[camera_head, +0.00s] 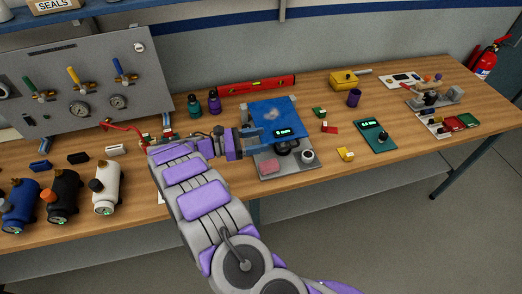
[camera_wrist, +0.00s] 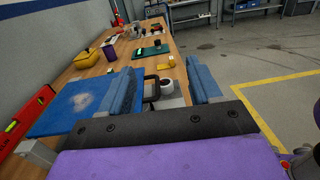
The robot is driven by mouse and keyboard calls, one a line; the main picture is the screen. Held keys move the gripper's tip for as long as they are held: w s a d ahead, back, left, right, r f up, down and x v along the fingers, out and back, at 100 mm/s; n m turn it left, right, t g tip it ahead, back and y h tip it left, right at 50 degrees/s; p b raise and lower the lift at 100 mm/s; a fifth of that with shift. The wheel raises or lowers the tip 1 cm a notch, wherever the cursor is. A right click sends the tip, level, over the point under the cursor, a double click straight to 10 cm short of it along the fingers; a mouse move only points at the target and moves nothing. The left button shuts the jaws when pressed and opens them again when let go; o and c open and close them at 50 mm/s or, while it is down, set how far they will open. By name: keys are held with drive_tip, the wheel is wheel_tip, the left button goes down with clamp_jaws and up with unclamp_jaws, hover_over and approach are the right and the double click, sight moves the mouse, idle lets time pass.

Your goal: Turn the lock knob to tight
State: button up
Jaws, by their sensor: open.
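A fixture with a grey base plate (camera_head: 268,166) and a blue panel (camera_head: 268,112) stands mid-bench, with a small lit display (camera_head: 283,132). A round white part with a dark top (camera_head: 308,156), possibly the lock knob, sits at its right front; no tight mark is readable. A black looped part (camera_head: 284,149) is beside it. My gripper (camera_head: 258,137) reaches in from the left over the fixture, its blue fingers apart and empty. In the wrist view, the white part (camera_wrist: 167,84) and black looped part (camera_wrist: 153,90) show between the spread fingers (camera_wrist: 162,72), apart from both.
A pink block (camera_head: 268,166) lies on the base plate. A red level (camera_head: 253,86) lies behind. Bare bench shows at the front right.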

drive_tip(key=shift+s+d+r, duration=0.1)
drive_tip(key=shift+s+d, duration=0.15)
drive_tip(key=shift+s, duration=0.6)
drive_tip(key=shift+s+d+r, duration=0.1)
drive_tip(key=shift+s+d, duration=0.15)
drive_tip(key=shift+s, duration=0.65)
drive_tip(key=shift+s+d+r, duration=0.1)
drive_tip(key=shift+s+d, duration=0.15)
drive_tip(key=shift+s, duration=0.6)
